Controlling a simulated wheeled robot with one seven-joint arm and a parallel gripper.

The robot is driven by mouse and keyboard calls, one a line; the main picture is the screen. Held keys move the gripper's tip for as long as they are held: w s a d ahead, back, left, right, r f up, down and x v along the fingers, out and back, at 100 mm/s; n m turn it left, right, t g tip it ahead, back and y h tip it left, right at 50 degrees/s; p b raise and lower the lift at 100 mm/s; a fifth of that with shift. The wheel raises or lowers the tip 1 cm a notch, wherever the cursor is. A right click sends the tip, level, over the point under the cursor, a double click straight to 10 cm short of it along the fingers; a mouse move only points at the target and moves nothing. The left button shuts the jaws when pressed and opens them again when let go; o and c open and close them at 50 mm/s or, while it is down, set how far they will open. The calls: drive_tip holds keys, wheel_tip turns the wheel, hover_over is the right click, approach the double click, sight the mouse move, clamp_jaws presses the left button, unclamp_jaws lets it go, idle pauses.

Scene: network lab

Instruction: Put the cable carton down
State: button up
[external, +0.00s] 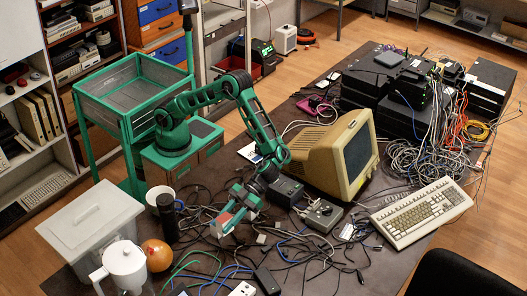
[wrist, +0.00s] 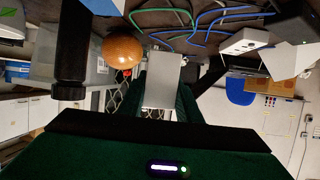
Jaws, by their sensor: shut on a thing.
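My gripper (external: 236,212) is low over the cluttered table, in front of the beige monitor. It is shut on a small pale box with a reddish side, which I take to be the cable carton (external: 226,219). In the wrist view a plain grey-white face of the carton (wrist: 163,84) shows between the dark green fingers (wrist: 165,100). The fingers partly hide the carton. I cannot tell whether its underside touches the table or the cables below.
Loose cables (external: 300,255) cover the table (external: 395,265) around the gripper. An orange ball (external: 157,255), a white jug (external: 124,268), a dark cylinder (external: 168,218) and a lidded grey bin (external: 90,225) stand left. The monitor (external: 330,155) and a keyboard (external: 420,212) are right.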

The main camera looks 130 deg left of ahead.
sight(226, 217)
drive_tip(key=r, duration=0.5)
drive_tip(key=shift+a+r, duration=0.2)
drive_tip(key=shift+a, duration=0.15)
drive_tip(key=s+a+f+n+t, duration=0.1)
drive_tip(key=s+a+n+t, duration=0.15)
drive_tip(key=a, duration=1.15)
drive_tip(key=s+a+n+t, duration=0.1)
drive_tip(key=s+a, duration=0.2)
drive_tip(key=a, duration=1)
drive_tip(key=s+a+n+t, duration=0.1)
drive_tip(key=s+a+t, duration=0.1)
drive_tip(key=s+a, duration=0.8)
drive_tip(key=s+a+n+t, duration=0.1)
drive_tip(key=s+a, duration=0.6)
drive_tip(key=s, duration=0.5)
drive_tip(key=shift+y, duration=0.4)
drive_tip(key=w+d+f, duration=0.2)
drive_tip(key=d+f, duration=0.1)
drive_tip(key=w+d+f, duration=0.1)
drive_tip(key=d+f, duration=0.3)
drive_tip(key=w+d+f, duration=0.2)
drive_tip(key=d+f, duration=0.1)
drive_tip(key=f, duration=0.1)
drive_tip(key=shift+w+d, duration=0.15)
drive_tip(key=shift+w, duration=0.2)
drive_tip(key=shift+f, duration=2.1)
drive_tip(key=shift+f, duration=0.1)
